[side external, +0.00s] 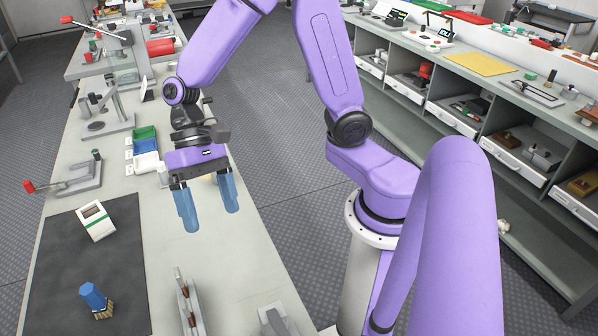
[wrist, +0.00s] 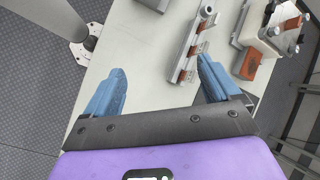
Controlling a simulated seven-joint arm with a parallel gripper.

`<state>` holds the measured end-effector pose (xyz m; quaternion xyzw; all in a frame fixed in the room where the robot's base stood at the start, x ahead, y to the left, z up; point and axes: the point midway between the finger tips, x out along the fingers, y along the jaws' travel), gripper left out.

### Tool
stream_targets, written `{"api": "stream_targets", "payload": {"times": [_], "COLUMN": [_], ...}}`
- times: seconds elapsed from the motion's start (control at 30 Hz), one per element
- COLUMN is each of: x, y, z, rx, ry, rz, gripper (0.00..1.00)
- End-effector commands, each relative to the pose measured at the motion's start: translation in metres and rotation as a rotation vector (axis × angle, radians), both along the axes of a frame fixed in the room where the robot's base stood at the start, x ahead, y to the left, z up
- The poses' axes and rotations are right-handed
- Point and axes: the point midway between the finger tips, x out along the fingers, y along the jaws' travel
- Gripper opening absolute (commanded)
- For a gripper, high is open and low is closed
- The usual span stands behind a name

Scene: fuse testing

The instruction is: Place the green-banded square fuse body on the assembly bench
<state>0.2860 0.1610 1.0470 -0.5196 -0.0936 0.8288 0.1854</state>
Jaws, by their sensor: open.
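The green-banded square fuse body (side external: 96,224) is a white block with a green stripe. It lies on the dark mat (side external: 62,262) on the left side of the pale assembly bench (side external: 240,285) in the side view. My gripper (side external: 208,222) has blue fingers, is open and empty, and hangs above the bench to the right of the fuse body. The fuse body does not show in the wrist view.
A blue-handled brush (side external: 95,298) stands on the mat. A rail-like fixture with brown parts (side external: 187,300) is on the bench in front of my gripper. Green, blue and white bins (side external: 145,145) and a red-handled clamp (side external: 75,178) stand behind. Shelving (side external: 470,115) runs along the right.

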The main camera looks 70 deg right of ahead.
Motion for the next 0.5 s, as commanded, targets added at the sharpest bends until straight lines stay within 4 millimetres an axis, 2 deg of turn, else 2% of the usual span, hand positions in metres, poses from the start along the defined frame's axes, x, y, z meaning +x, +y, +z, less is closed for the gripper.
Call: {"api": "stream_targets", "payload": {"times": [0.03, 0.2, 0.33, 0.5], "x": [-0.018, -0.066, -0.093, -0.113], "y": [-0.007, -0.038, -0.063, -0.091], "z": [0.005, 0.013, 0.017, 0.022], "rx": [-0.012, -0.056, -0.078, -0.093], "ry": [-0.053, -0.23, -0.371, -0.534], "rz": [0.1, 0.446, 0.705, 0.989], "gripper": [0.9, 0.9, 0.9, 0.9]}}
